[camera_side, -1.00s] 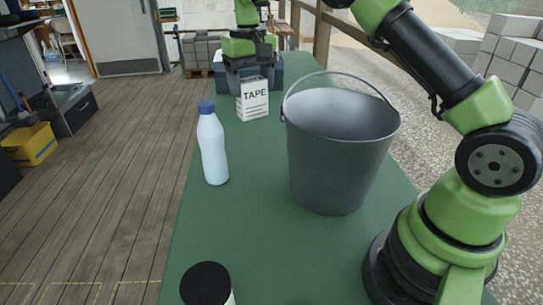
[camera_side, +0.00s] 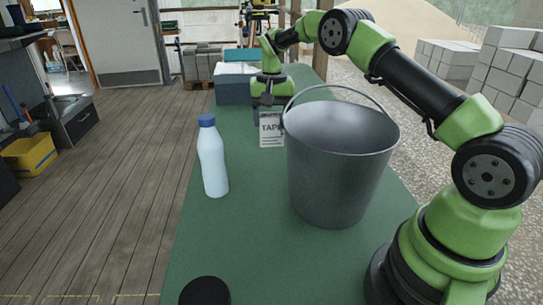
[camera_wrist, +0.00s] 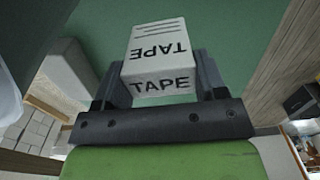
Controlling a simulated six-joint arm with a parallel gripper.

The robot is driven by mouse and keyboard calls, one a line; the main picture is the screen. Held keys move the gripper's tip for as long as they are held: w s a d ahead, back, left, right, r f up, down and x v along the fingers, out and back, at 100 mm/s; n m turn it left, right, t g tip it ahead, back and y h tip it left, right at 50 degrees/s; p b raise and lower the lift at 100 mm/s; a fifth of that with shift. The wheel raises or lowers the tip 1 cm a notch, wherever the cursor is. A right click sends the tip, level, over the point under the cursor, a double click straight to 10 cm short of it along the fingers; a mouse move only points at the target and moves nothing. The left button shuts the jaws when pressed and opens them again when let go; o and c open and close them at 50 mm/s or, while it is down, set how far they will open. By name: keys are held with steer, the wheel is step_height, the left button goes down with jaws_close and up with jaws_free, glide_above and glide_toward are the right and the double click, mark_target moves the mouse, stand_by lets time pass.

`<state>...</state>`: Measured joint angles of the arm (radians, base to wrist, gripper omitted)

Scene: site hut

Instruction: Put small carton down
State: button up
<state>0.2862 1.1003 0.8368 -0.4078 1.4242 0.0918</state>
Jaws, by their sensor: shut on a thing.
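The small carton is a white box marked TAPE (camera_side: 271,130), upright in the side view, left of the bucket and partly behind its rim. My gripper (camera_side: 268,108) points down over it and is shut on it. In the wrist view the carton (camera_wrist: 158,50) sits between my two dark fingers (camera_wrist: 162,78). I cannot tell whether its base touches the green table (camera_side: 240,230) or hangs just above it.
A grey metal bucket (camera_side: 340,165) with a raised handle stands close right of the carton. A pale blue bottle (camera_side: 212,160) stands to the left. A grey box (camera_side: 233,88) is behind. A black lid (camera_side: 205,291) shows at the front. Table between bottle and bucket is clear.

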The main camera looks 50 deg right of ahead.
mark_target(272, 144)
step_height(272, 144, down, 8)
steer(key=shift+r, duration=0.25)
steer(key=shift+f, duration=0.15)
steer(key=o, duration=0.9)
steer(key=shift+o, duration=0.2)
